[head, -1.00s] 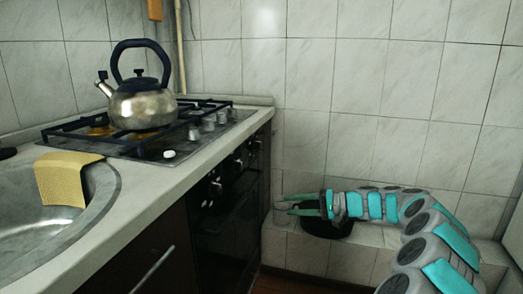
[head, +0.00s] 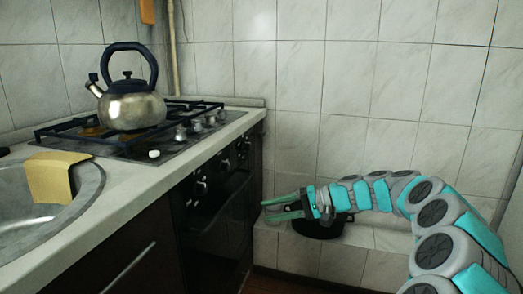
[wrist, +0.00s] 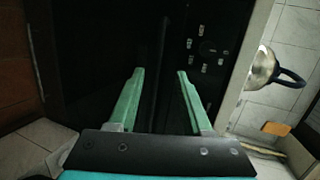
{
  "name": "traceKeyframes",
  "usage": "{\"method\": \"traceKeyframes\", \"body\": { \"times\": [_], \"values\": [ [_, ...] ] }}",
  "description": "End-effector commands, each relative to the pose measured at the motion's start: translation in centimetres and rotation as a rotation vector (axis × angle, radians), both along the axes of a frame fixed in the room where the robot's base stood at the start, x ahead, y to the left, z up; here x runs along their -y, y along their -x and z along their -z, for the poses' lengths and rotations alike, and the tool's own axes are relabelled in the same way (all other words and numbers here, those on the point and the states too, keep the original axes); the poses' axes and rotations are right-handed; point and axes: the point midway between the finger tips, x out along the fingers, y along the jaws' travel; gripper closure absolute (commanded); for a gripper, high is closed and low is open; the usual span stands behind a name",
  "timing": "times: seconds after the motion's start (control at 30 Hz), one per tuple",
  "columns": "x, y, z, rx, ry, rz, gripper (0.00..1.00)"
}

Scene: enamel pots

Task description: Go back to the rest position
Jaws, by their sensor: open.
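My gripper (head: 284,207) is in front of the tiled ledge at the lower middle of the head view, pointing left toward the stove front. Its two green fingers are apart with nothing between them. In the wrist view my gripper (wrist: 158,72) is also open and empty, facing the dark oven front (wrist: 100,50). A dark round pot (head: 322,226) stands on the ledge behind my gripper, partly hidden by it.
A steel kettle (head: 131,108) with a dark handle stands on the gas stove (head: 165,140). A yellow cloth (head: 55,178) hangs over the edge of the sink (head: 25,215) at left. The tiled wall (head: 340,80) closes off the back. The counter edge (head: 120,200) runs along the left.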

Motion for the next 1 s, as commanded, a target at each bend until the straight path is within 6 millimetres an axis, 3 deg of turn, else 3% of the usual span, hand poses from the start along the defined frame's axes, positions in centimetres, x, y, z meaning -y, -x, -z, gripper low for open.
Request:
{"method": "traceKeyframes", "body": {
  "times": [0.23,0.47,0.73,1.0],
  "values": [
    [-4.4,8.8,-2.0,-0.009,0.150,-0.154,0.50],
    [-5.6,18.2,-1.1,-0.026,0.374,-0.267,0.50],
    [-2.9,28.3,2.3,-0.058,0.674,-0.325,0.50],
    [3.6,37.1,6.3,-0.118,0.984,-0.300,0.50]
  ]
}}
